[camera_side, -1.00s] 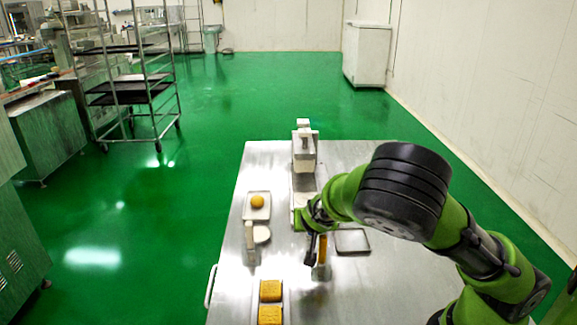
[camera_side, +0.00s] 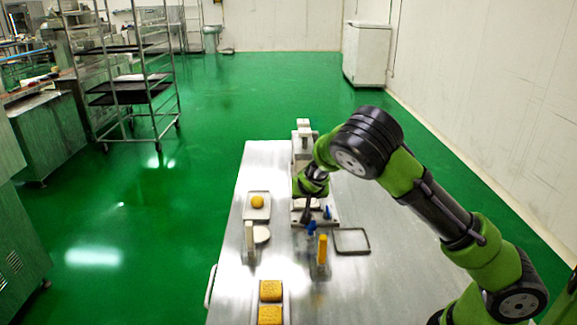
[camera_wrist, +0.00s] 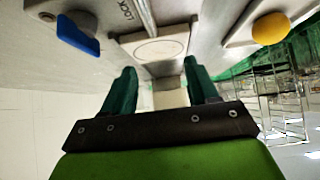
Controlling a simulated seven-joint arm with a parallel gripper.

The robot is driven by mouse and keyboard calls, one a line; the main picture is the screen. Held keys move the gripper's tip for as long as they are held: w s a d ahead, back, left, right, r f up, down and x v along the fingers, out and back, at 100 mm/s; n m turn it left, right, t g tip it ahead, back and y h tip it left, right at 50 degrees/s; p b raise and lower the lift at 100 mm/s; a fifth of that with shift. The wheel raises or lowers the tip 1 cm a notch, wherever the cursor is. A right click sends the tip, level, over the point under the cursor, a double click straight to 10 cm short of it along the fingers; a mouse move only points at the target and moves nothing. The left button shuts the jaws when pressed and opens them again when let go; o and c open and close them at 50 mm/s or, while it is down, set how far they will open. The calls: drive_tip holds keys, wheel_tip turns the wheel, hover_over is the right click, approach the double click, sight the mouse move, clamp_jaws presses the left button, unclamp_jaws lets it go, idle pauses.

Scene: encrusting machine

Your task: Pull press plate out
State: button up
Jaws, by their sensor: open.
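The encrusting machine (camera_side: 302,133) stands upright at the far end of the steel table. In the wrist view, a pale plate with a round ring mark (camera_wrist: 158,49) lies at the machine's base, beside the word LOCK; I take it as the press plate. My gripper (camera_wrist: 160,80) is open and empty, with its two dark green fingers apart and pointing toward this plate. In the side view my gripper (camera_side: 307,214) is low, just in front of the machine, and hides part of its base. Contact with the plate cannot be told.
A blue lever (camera_wrist: 78,36) sits beside the plate. A yellow ball on a tray (camera_side: 257,202) lies left of the machine. Blue- and yellow-handled tools (camera_side: 322,250) stand nearer me. An empty tray (camera_side: 352,240) lies right; yellow square pieces (camera_side: 270,291) lie in front.

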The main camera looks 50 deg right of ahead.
drive_tip(key=w+d, duration=0.4)
drive_tip(key=d, duration=0.1)
drive_tip(key=shift+w+d, duration=0.1)
drive_tip(key=shift+w, duration=0.3)
drive_tip(key=v, duration=1.6)
drive_tip(key=s+a+f+y, duration=0.1)
drive_tip(key=s, duration=0.1)
drive_tip(key=s+a+f+n+g+y, duration=0.1)
drive_tip(key=s+a+f, duration=0.1)
drive_tip(key=s+a+f+g, duration=0.1)
drive_tip(key=s, duration=0.1)
drive_tip(key=shift+a+f+n+y, duration=0.3)
drive_tip(key=shift+a+f+y, duration=0.05)
drive_tip(key=shift+a+y, duration=0.05)
drive_tip(key=s+a+r+n+g+y, duration=0.1)
drive_tip(key=s+a+r+y, duration=0.2)
drive_tip(key=s+a, duration=0.25)
drive_tip(key=s+a+r+n+y, duration=0.2)
drive_tip(key=s+a+y, duration=0.15)
drive_tip(key=s, duration=0.25)
drive_tip(key=s+r+t, duration=0.3)
drive_tip(key=s+r, duration=0.4)
drive_tip(key=r, duration=0.1)
drive_tip(key=shift+t+h, duration=0.4)
drive_tip(key=shift+h, duration=0.05)
